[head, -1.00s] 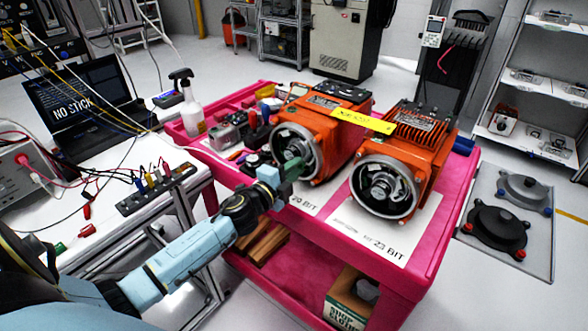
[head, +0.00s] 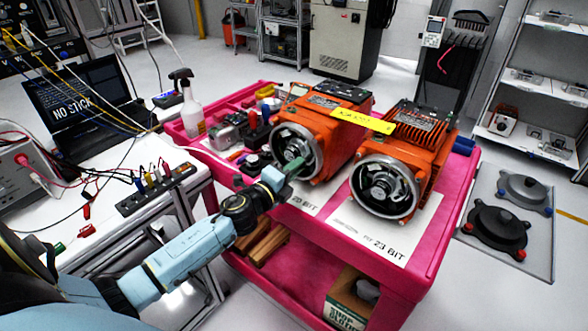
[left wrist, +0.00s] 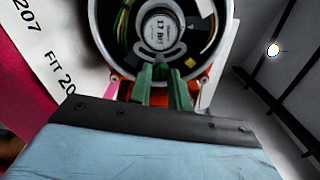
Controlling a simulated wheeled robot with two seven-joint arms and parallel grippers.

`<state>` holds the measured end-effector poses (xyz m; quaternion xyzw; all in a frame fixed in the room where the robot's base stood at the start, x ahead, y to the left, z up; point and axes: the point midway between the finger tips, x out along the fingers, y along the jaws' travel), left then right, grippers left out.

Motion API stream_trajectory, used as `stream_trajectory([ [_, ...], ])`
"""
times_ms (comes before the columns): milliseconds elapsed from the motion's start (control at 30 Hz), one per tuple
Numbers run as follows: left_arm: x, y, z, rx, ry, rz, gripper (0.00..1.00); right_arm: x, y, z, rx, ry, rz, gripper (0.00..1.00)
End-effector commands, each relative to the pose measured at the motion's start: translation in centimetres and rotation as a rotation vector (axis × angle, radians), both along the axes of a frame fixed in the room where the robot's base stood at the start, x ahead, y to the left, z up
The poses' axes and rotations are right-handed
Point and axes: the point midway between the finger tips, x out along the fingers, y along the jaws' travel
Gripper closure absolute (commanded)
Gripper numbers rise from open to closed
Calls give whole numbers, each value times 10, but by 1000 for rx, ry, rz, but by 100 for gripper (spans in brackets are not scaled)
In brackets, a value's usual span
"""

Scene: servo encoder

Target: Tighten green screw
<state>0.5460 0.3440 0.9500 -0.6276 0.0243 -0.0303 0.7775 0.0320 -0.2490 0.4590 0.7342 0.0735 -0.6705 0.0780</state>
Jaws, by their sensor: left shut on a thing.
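The left orange servo motor (head: 322,135) stands on the pink cart, its round silver-rimmed opening facing me. In the left wrist view its encoder (left wrist: 163,30) shows inside the ring, with a label reading "17 bit". My right gripper is not in view.
A second orange motor (head: 408,150) stands close on the right. Labelled white sheets (head: 372,232) lie under the motors. Small tools and a spray bottle (head: 190,105) crowd the cart's left part (head: 182,133).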

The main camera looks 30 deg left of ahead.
Motion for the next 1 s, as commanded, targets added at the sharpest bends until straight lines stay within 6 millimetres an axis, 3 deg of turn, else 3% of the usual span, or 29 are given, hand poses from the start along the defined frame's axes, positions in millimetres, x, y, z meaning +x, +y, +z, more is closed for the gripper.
stream_trajectory([
  [133,-1,-1,-1,1,3,-3,100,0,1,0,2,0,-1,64],
  [167,-1,-1,-2,0,3,-3,77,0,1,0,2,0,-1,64],
  [300,-1,-1,-1,0,2,-2,59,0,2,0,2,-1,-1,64],
  [667,-4,0,-1,-1,2,-1,59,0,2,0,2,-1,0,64],
  [867,-30,2,-2,0,3,-1,59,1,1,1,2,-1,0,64],
  [1000,-57,4,-2,-1,5,-2,59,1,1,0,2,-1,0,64],
])
